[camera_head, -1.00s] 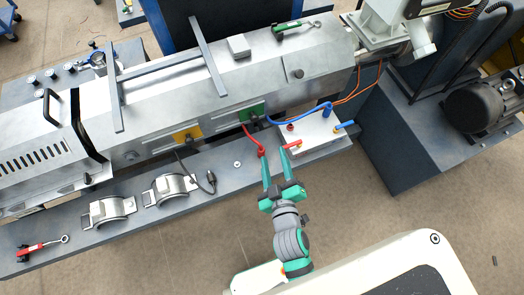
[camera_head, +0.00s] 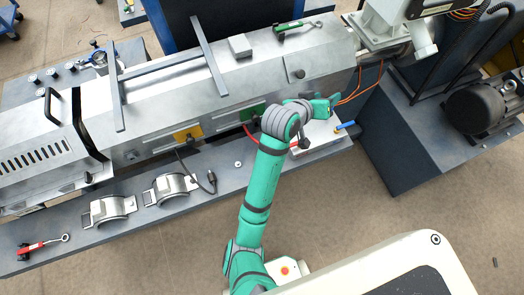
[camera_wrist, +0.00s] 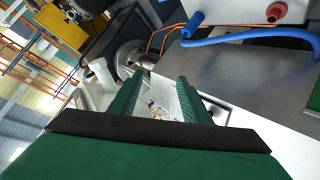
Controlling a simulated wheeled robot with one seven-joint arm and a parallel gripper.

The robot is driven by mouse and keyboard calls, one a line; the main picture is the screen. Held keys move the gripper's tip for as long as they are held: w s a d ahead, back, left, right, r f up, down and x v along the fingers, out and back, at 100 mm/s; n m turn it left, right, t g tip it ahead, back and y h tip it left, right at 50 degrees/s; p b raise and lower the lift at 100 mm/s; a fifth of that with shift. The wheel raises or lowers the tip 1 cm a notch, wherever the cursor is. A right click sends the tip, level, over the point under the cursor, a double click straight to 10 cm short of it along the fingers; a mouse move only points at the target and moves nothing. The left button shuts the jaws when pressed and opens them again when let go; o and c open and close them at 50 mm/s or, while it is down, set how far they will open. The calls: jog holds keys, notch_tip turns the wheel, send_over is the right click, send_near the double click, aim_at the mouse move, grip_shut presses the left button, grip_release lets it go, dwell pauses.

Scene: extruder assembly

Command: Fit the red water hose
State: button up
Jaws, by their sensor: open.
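The red hose (camera_head: 250,135) shows in the head view as a short piece beside the green plate on the machine; my arm hides its lower end. The white block (camera_head: 322,145) is partly covered by my arm. A red fitting with a round opening (camera_wrist: 277,12) is on it in the wrist view, at the top right. A blue hose end (camera_wrist: 193,25) stands near that fitting. My gripper (camera_head: 331,105) is over the far right of the block in the head view. In the wrist view its green fingers (camera_wrist: 157,85) are apart, with no held object visible between them.
Orange cables (camera_head: 366,88) run close to my gripper. Two metal half-clamps (camera_head: 108,210) (camera_head: 170,188) lie on the ledge at left.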

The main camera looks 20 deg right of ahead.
jog(key=a+f+m+g+y, duration=0.1)
jog(key=a+f+y, duration=0.2)
jog(key=a, duration=0.4)
jog(key=a+f+m+g+y, duration=0.1)
jog(key=a+f+g+y, duration=0.1)
jog(key=a+f, duration=0.3)
jog(key=s+a+f+g+y, duration=0.1)
jog(key=a+f+y, duration=0.2)
jog(key=a, duration=0.6)
jog(key=shift+a+f+m+g+y, duration=0.1)
jog(key=shift+f+m+g+y, duration=0.25)
jog(key=shift+y, duration=0.55)
jog(key=f, duration=0.5)
jog(key=shift+w+d, duration=0.15)
jog(key=shift+d, duration=0.1)
jog(key=shift+w+f, duration=0.15)
jog(key=shift+f, duration=2.4)
jog(key=shift+c, duration=0.3)
grip_shut()
